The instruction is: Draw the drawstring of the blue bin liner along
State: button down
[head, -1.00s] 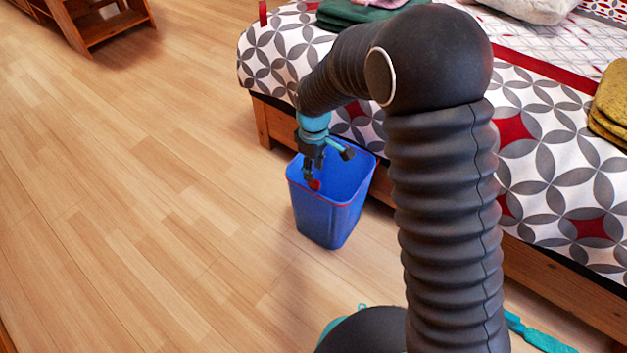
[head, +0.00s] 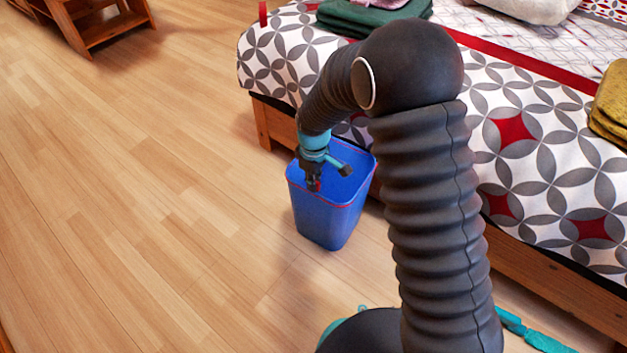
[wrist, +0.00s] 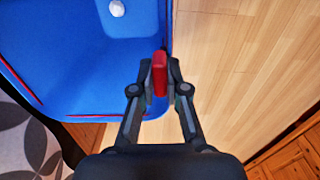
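The blue bin (head: 328,222) stands on the wooden floor beside the bed, lined in blue, with a red drawstring line along its rim. A short red drawstring tab (wrist: 160,75) stands up at the rim in the wrist view. My gripper (wrist: 162,72) has its two fingertips close on either side of this tab, apparently pinching it. In the head view my gripper (head: 313,183) is at the near rim of the bin, and its fingers cover most of the tab. A small white crumpled thing (wrist: 117,8) lies inside the bin.
The bed (head: 520,170) with its patterned cover stands close behind and right of the bin. Open wooden floor (head: 150,210) lies to the left. A wooden shelf unit (head: 105,22) stands at the far left. Folded green cloth (head: 370,16) lies on the bed.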

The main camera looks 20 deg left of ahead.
jog(key=shift+r+p, duration=0.55)
jog(key=shift+r, duration=0.65)
jog(key=shift+r, duration=0.1)
notch_tip(320, 180, up, 4)
jog(key=shift+p, duration=1.05)
jog(key=c, duration=1.2)
grip_release()
jog(key=shift+o, duration=0.2)
